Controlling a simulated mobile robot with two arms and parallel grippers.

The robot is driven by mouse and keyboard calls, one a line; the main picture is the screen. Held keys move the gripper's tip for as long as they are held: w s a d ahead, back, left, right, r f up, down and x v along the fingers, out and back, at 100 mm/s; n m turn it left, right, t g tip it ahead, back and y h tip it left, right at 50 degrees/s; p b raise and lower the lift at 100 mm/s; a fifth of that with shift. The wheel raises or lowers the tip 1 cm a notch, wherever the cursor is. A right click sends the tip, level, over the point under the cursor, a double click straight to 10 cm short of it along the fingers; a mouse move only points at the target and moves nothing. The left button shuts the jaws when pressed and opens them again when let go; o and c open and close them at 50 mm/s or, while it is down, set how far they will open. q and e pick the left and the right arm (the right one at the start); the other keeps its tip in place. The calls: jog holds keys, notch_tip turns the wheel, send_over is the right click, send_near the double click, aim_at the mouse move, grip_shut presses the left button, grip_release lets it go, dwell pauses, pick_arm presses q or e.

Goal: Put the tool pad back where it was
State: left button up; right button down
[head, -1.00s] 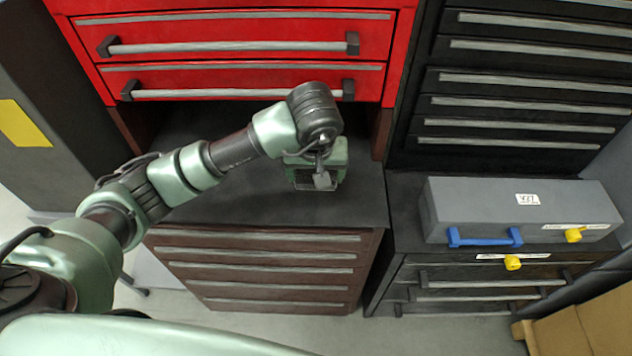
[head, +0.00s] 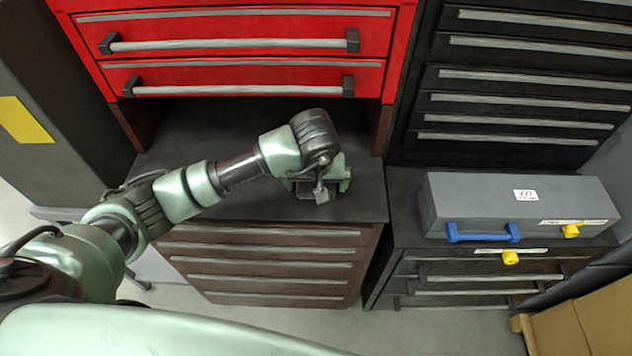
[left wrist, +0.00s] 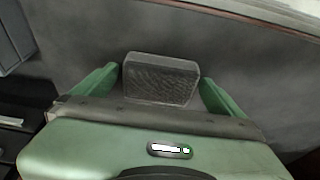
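The tool pad, a dark grey block with a textured face (left wrist: 160,82), shows in the left wrist view between the two green fingers of my left gripper (left wrist: 160,76). The fingertips are at its two sides with almost no gap; I cannot tell whether they press on it. In the head view my left gripper (head: 318,188) points down, low over the dark counter (head: 235,190) under the red drawers. There the pad is mostly hidden by the gripper. My right gripper is not in view.
Red drawers (head: 230,62) overhang the back of the counter. Brown drawers (head: 265,265) are below it. A grey box (head: 480,200) with a blue handle (head: 483,233) stands on the cabinet to the right. The counter left of the gripper is clear.

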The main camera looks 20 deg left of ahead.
pick_arm(q)
jog(key=shift+r+p, duration=0.3)
jog(key=b+v, duration=0.2)
jog(key=v, duration=0.9)
jog(key=shift+s+r, duration=0.25)
jog(key=shift+r, duration=0.1)
